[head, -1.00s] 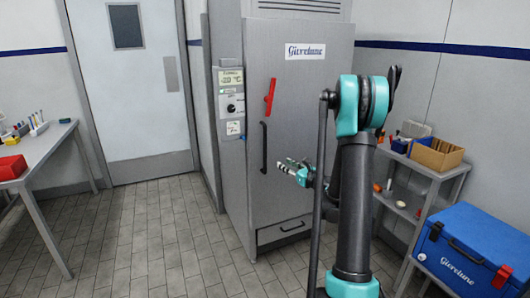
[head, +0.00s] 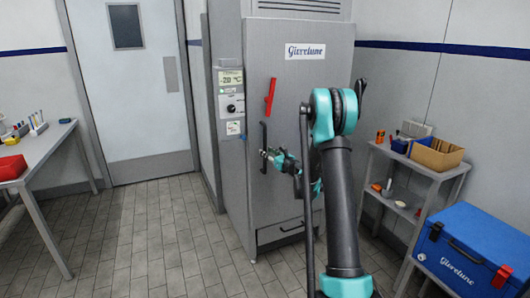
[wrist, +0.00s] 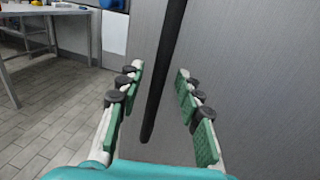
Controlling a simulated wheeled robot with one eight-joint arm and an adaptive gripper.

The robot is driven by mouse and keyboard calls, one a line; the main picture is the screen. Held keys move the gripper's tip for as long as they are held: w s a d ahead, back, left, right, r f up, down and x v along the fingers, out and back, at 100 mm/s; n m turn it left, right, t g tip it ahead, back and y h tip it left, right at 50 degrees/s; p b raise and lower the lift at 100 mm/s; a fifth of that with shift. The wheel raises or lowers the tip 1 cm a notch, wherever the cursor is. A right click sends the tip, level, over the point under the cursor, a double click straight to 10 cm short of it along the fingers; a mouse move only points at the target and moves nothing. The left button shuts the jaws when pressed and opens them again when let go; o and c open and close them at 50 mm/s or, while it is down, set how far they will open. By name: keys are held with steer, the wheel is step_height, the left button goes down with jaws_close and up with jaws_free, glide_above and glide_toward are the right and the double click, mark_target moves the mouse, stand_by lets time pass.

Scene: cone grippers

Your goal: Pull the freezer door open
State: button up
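The tall grey freezer's door (head: 305,110) is shut flush with its frame. A long black vertical handle (head: 263,133) is at its left side, and a red lever (head: 270,97) is above it. My gripper (head: 266,157) is at the handle's lower part in the head view. In the wrist view, my gripper (wrist: 160,74) is open with its green-padded fingers on either side of the black handle (wrist: 166,65). Gaps show between the handle and both fingers, so it is not gripped. The handle's lower end is visible between the fingers.
A shelf cart (head: 412,165) with boxes and a blue cooler (head: 470,250) stand to the right of the freezer. A table (head: 45,165) is on the left. The tiled floor (head: 150,240) before the freezer's left side is clear.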

steer(key=shift+x, duration=1.2)
steer(key=shift+c, duration=0.5)
jaws_close()
